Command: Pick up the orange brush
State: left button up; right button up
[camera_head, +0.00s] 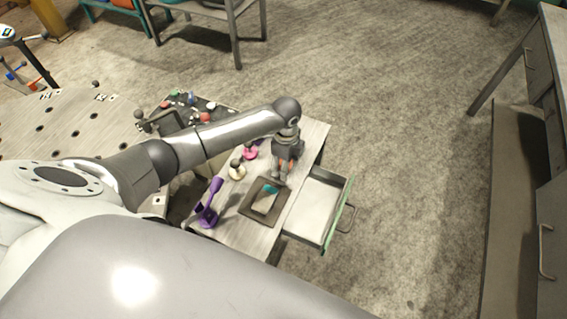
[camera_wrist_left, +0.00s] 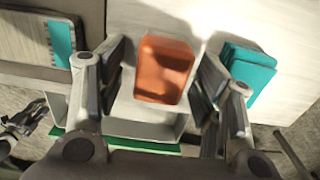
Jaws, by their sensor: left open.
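The orange brush (camera_wrist_left: 163,70) shows in the left wrist view as an orange block between the fingers of my left gripper (camera_wrist_left: 160,85). The fingers are open, with a gap on each side of it. In the head view my left gripper (camera_head: 282,172) points down over the table near its right edge, and only a bit of orange shows at its fingers. A dark jointed part (camera_wrist_left: 20,122) at the left edge of the wrist view looks like my right gripper; its fingers are unclear.
A brown tray (camera_head: 249,212) with a teal-ended piece lies beside the gripper. A teal block (camera_wrist_left: 248,68) lies right of the brush in the wrist view. An open drawer (camera_head: 312,207) with a green front juts out. A purple holder (camera_head: 209,203) and small knobs stand on the table.

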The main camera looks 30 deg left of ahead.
pick_arm(q)
jog(key=c, duration=1.1)
jog(key=shift+r, duration=0.2)
jog(key=shift+r, duration=0.25)
notch_tip(320, 180, up, 3)
jog(key=shift+f, duration=0.2)
jog(key=s+d+r, duration=0.2)
jog(key=s+r, duration=0.1)
jog(key=s, duration=0.1)
jog(key=s+d+r+b, duration=0.1)
jog(key=s+d+r, duration=0.2)
jog(key=s, duration=0.1)
jog(key=s+d+r, duration=0.2)
jog(key=s+r, duration=0.1)
jog(key=s, duration=0.1)
jog(key=shift+d+r, duration=0.3)
jog(key=shift+d, duration=0.05)
jog(key=shift+w, duration=0.1)
